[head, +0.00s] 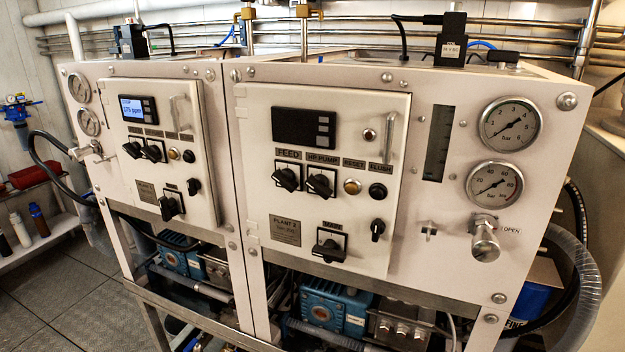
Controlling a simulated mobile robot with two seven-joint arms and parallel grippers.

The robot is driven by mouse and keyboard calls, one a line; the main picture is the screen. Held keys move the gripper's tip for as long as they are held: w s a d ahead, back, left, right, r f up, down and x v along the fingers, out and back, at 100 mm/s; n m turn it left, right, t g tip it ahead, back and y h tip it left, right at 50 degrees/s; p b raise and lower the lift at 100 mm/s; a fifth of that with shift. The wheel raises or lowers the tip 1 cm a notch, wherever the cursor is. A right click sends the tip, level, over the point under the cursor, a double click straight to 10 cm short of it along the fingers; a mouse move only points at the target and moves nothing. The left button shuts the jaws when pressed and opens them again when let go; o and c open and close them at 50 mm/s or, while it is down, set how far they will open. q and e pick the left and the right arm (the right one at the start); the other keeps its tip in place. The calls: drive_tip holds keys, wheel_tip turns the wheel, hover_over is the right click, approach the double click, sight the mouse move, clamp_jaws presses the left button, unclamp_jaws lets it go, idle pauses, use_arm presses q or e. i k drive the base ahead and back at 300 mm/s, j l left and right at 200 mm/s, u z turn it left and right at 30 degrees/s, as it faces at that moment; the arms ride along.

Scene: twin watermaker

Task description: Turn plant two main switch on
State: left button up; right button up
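The plant two main switch (330,246) is a black rotary switch on a square black plate, low on the right cabinet's white door panel (345,95). A "MAIN" label (333,225) sits just above it. Its handle looks roughly horizontal. A grey plate (285,230) reading "PLANT 2" is to its left. The plant two display (297,127) is dark. Neither of my grippers is in view, and nothing covers the switch.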

sight(327, 251)
drive_tip(key=i+j+z, duration=0.1)
drive_tip(key=j+z, duration=0.8)
drive_tip(key=j, duration=0.15)
drive_tip(key=k+j+z, duration=0.1)
drive_tip(key=j+z, duration=0.35)
drive_tip(key=j, duration=0.15)
